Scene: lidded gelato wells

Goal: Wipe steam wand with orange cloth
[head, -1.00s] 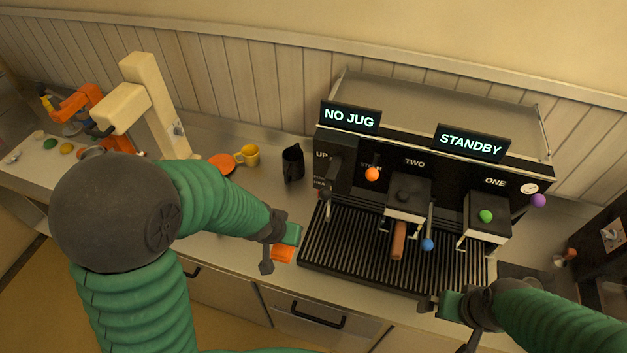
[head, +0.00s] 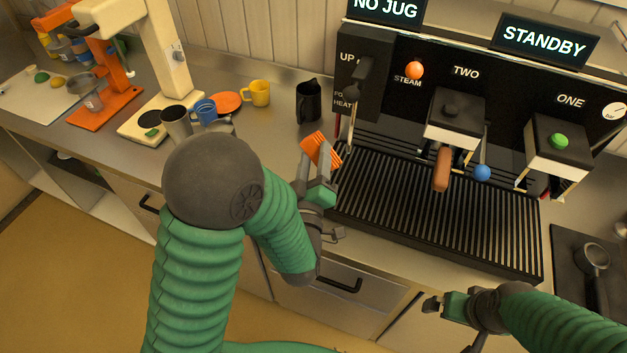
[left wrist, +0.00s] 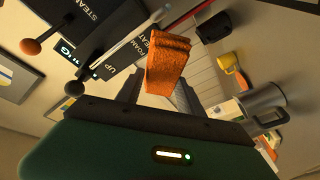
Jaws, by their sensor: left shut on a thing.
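My left gripper (head: 318,180) is shut on the folded orange cloth (head: 321,150), which sticks up from its fingertips. The cloth also shows in the left wrist view (left wrist: 167,65), held in front of the fingers. The steam wand (head: 351,130) is a thin metal rod hanging at the left end of the black coffee machine (head: 400,115). The cloth is just left of the wand, and a small gap seems to lie between them. My right gripper (head: 440,306) is low in front of the drip tray, and its jaw opening is unclear.
The slatted drip tray (head: 440,205) fills the counter under the machine. A black jug (head: 309,101) and a yellow cup (head: 257,93) stand behind my left gripper. A metal cup (head: 176,122), a blue cup (head: 204,110) and an orange saucer (head: 228,103) are further left.

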